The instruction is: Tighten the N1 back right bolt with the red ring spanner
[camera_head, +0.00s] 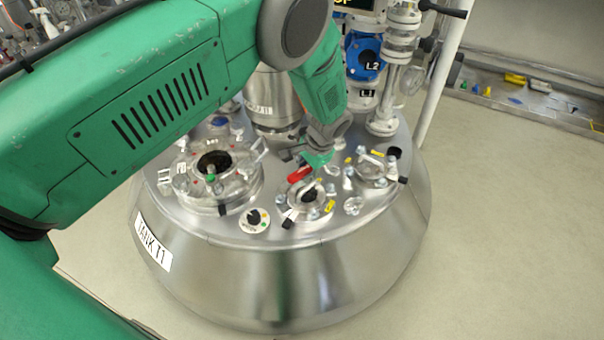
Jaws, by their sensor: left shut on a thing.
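My left gripper (316,158) comes down from the upper left over the top of the steel tank. It is shut on the red ring spanner (299,174). Only a short red part of the spanner shows; the rest is hidden by the gripper or too small to make out. Just below the spanner is a small flanged nozzle (309,197) with a dark opening and bolts around its rim. I cannot read whether it is N1. Its back right bolt is not clear beside the gripper, and I cannot tell whether the spanner's ring is around a bolt. My right gripper is not in view.
The tank T1 (275,275) also carries a larger port (214,164) at left and another nozzle (372,168) at right. Pipes with a blue L2 fitting (364,57) rise behind. A wall ledge (535,92) holds small loose items. The floor at right is clear.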

